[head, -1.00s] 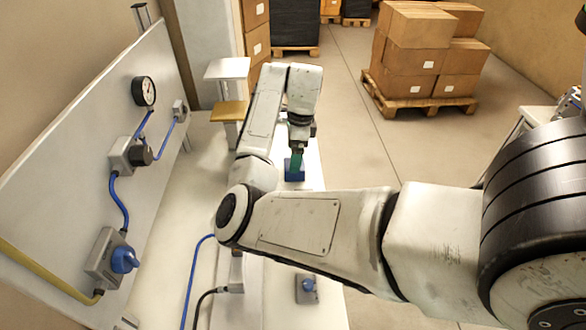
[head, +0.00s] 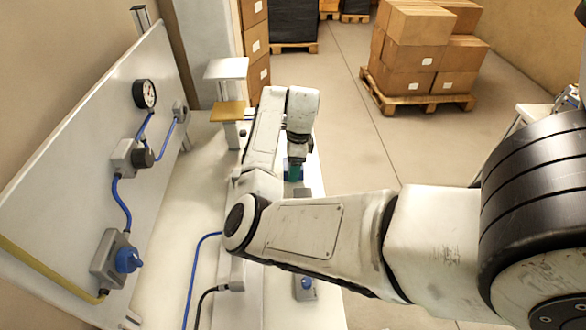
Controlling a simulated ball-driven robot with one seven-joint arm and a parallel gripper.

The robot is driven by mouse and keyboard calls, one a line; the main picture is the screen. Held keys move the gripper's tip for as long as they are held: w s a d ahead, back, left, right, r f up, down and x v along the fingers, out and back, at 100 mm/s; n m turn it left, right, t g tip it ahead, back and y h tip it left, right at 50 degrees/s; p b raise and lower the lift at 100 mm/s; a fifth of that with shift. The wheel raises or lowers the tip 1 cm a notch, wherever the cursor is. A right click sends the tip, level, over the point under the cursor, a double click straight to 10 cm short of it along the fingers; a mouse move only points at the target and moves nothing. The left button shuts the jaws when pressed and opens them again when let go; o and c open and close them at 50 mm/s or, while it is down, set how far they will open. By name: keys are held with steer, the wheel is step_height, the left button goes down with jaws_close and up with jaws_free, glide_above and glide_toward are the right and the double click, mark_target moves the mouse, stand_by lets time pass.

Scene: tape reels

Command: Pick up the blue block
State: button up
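The blue block (head: 287,173) is on the white bench in the head view, beyond my forearm. Only part of its blue shows around my gripper. The finger gap is too small and too hidden to judge, so I cannot tell whether my gripper is open or shut on the block.
A slanted panel (head: 80,160) with a gauge (head: 144,94), a blue knob (head: 128,260) and blue hoses stands at the left. A small box with a blue button (head: 306,284) lies nearer. Cartons (head: 415,55) are on a pallet beyond.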

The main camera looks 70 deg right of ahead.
steer(key=c, duration=0.6)
steer(key=shift+r, duration=0.15)
